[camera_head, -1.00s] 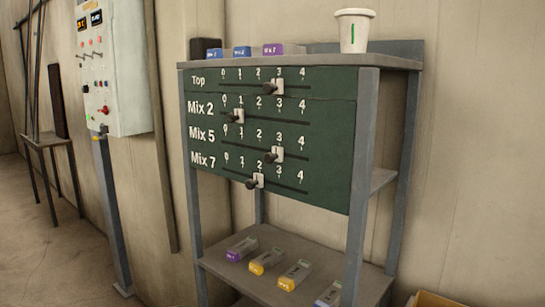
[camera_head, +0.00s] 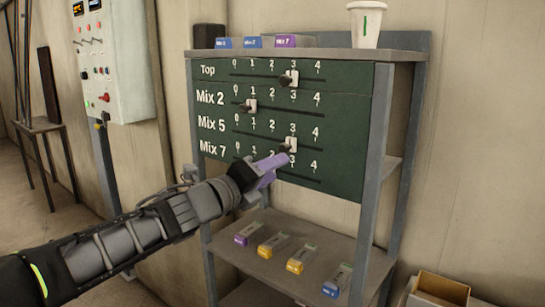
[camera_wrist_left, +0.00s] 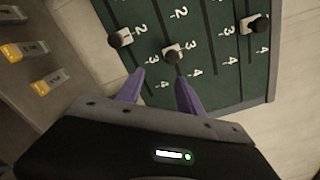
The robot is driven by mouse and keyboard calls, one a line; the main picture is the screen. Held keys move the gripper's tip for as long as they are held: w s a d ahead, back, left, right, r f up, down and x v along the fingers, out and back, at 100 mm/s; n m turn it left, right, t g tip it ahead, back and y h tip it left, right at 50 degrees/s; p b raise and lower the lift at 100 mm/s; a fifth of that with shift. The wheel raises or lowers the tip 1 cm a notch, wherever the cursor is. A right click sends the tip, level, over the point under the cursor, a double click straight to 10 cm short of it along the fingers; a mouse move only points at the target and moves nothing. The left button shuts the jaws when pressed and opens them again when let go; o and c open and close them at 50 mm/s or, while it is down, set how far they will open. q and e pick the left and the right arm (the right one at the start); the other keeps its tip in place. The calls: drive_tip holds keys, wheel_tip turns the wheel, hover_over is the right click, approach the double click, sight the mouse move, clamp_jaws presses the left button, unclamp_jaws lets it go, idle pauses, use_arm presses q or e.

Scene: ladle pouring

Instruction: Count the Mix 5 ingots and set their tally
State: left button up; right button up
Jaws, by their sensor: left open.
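The green tally board (camera_head: 345,165) has rows Top, Mix 2, Mix 5 and Mix 7. The Mix 5 slider knob (camera_head: 289,146) stands at 3; it also shows in the left wrist view (camera_wrist_left: 172,52). My left gripper (camera_head: 277,163), with purple fingers, is open just below this knob. In the left wrist view, the open fingertips (camera_wrist_left: 160,75) are close to it, with no visible grip. The Mix 7 knob (camera_wrist_left: 120,38) is near 2, hidden in the head view by my gripper. Two yellow ingots (camera_head: 272,246) (camera_head: 300,259) lie on the lower shelf. My right gripper is not in view.
The Top knob (camera_head: 289,79) is at 3 and the Mix 2 knob (camera_head: 248,105) at 1. A purple ingot (camera_head: 248,234) and a blue ingot (camera_head: 337,281) share the lower shelf. More ingots and a white cup (camera_head: 366,25) stand on top. A cardboard box (camera_head: 440,290) is lower right.

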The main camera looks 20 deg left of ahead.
sight(282, 148)
use_arm(q)
drive_tip(key=r+m, duration=0.1)
drive_tip(key=m, duration=0.2)
drive_tip(key=a+r+m, duration=0.1)
drive_tip(key=m, duration=0.3)
drive_tip(key=s+a+r+m, duration=0.1)
drive_tip(key=m, duration=0.3)
drive_tip(key=shift+r, duration=0.15)
drive_tip(key=shift+w, duration=0.1)
drive_tip(key=shift+p+x, duration=0.55)
drive_tip(key=shift+x, duration=3.4)
clamp_jaws()
